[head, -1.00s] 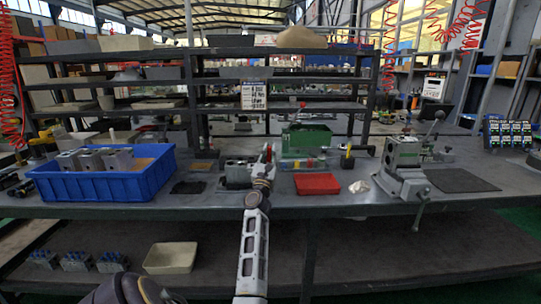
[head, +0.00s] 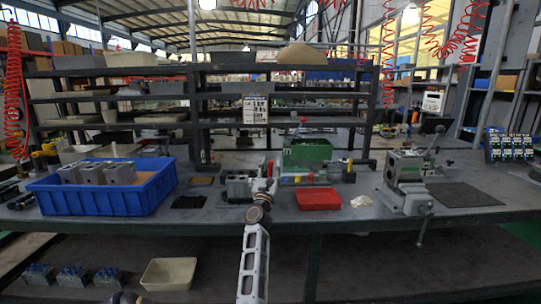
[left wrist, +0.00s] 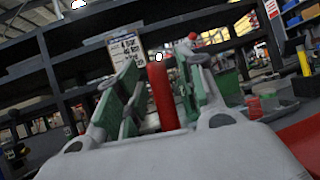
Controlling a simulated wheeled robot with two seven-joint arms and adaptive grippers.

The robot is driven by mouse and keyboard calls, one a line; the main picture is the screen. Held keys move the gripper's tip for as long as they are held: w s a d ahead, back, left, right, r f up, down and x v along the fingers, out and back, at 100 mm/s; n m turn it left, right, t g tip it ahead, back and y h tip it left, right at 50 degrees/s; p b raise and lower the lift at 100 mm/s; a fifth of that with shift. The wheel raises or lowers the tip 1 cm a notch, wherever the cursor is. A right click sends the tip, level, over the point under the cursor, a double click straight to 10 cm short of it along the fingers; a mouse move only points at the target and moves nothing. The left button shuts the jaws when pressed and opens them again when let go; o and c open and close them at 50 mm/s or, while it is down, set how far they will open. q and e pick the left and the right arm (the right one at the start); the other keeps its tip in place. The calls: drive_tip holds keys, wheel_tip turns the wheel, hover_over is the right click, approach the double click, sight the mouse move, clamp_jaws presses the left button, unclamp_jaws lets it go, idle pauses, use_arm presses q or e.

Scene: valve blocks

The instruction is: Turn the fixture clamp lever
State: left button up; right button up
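My left gripper (head: 266,184) reaches over the near part of the bench, beside a grey valve block fixture (head: 237,188). In the left wrist view its two grey and green fingers (left wrist: 160,92) stand apart. A red lever handle (left wrist: 164,97) stands upright between them. I see a gap on its left side; whether the right finger touches it I cannot tell. My right gripper is in neither view.
A blue bin (head: 95,202) with grey blocks stands at left. A red tray (head: 318,199) lies just right of my gripper, with a green box (head: 308,151) behind. A grey machine with a lever (head: 405,185) stands at right.

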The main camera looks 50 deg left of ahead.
use_arm(q)
drive_tip(key=shift+a+r, duration=0.2)
drive_tip(key=shift+r, duration=0.2)
drive_tip(key=shift+r, duration=0.35)
drive_tip(key=shift+d+r, duration=0.25)
drive_tip(key=shift+r, duration=0.2)
drive_tip(key=shift+r, duration=3.65)
